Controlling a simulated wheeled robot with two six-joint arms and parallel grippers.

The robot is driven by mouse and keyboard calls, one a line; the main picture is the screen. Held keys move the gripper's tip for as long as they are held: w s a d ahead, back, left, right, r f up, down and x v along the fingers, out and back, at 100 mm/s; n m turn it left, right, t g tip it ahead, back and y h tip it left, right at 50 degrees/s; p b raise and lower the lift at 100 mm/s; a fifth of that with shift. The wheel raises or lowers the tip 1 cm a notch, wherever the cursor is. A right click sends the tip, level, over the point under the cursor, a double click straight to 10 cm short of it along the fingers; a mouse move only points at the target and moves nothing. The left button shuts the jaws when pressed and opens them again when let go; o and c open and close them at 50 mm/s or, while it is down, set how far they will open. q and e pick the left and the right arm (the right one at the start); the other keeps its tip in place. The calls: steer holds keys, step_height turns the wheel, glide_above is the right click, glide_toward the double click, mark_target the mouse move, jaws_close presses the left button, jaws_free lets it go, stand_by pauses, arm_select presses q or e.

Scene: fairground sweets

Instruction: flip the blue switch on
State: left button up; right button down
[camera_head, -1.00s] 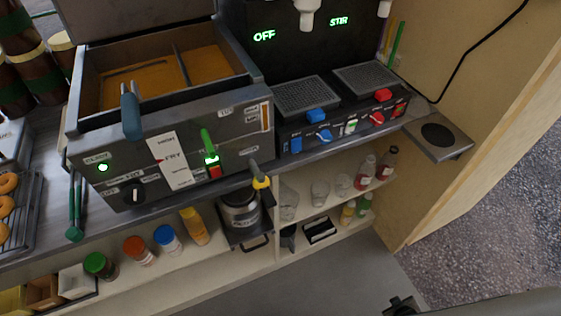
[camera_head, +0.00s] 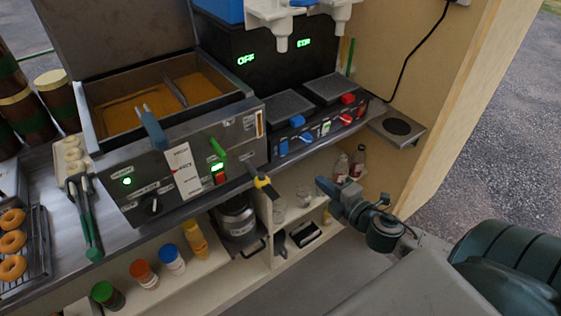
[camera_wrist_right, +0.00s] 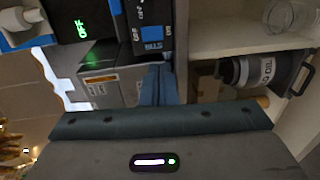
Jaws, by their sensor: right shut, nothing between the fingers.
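The blue switch (camera_head: 283,147) is a small blue rocker at the left end of the dark front panel of the two-sided drink machine (camera_head: 262,70). A blue knob (camera_head: 305,138) sits to its right. The left display above reads OFF, the right one STIR. My right gripper (camera_head: 319,182) is shut and empty, below and right of the switch, in front of the lower shelf. In the right wrist view its closed fingers (camera_wrist_right: 159,72) point at the panel, where a blue part (camera_wrist_right: 152,33), likely the switch, shows just beyond the tips. My left gripper is out of view.
The fryer (camera_head: 185,165) stands left of the machine, with a yellow-tipped tap (camera_head: 262,181) sticking out near the switch. Bottles (camera_head: 357,162) and glasses stand on the shelf below. A side wall (camera_head: 425,70) closes the right.

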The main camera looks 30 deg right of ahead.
steer(key=shift+w, duration=0.2)
glide_toward(285, 153)
steer(key=shift+w+a+f+p, duration=0.1)
steer(key=shift+w+f+p, duration=0.1)
steer(key=shift+w, duration=1.5)
steer(key=shift+w+a+f+p, duration=0.1)
steer(key=shift+w+f+p, duration=0.1)
steer(key=shift+w, duration=1.55)
